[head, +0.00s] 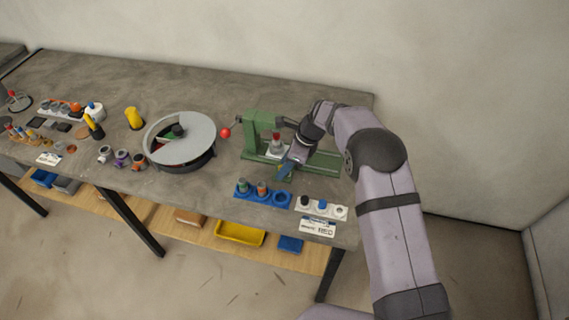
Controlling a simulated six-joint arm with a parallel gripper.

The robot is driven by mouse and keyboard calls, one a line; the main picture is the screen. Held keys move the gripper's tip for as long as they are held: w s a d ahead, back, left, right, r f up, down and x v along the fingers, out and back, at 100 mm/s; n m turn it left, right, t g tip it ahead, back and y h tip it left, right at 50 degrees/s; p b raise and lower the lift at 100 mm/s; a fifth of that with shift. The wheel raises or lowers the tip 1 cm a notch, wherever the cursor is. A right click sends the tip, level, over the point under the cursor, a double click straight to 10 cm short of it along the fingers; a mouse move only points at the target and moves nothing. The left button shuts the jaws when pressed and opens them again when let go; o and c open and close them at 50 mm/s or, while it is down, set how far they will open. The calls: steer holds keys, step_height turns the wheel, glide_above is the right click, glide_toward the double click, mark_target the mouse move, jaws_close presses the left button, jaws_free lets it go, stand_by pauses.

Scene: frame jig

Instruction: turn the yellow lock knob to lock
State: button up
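My gripper (289,164) is at the green jig (322,168) on the right part of the table, its fingers pointing down and to the left. A blue piece shows at its tip, and I cannot tell whether that is a finger or something held. I cannot make out a yellow lock knob on the jig; the gripper and arm cover part of it. A red-topped part (276,139) stands on the jig beside the gripper. A yellow cylinder (134,118) stands farther left, and a yellow and black piece (93,126) is left of that.
A red ball (225,133) sticks out left of the jig, near a round grey turntable (194,128). A blue holder (262,195) and a white-labelled row of parts (322,209) lie in front. Several small parts crowd the table's left end.

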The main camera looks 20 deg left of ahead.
jaws_close()
steer(key=shift+f+n, duration=0.1)
steer(key=shift+n, duration=0.2)
steer(key=shift+w+n+g+b, duration=0.15)
steer(key=shift+n+g+b, duration=0.3)
steer(key=shift+n, duration=0.45)
steer(key=shift+a+n+g+h+b, duration=0.1)
steer(key=shift+n+g+h+b, duration=0.3)
steer(key=shift+n, duration=1.2)
steer(key=shift+g, duration=0.25)
jaws_free()
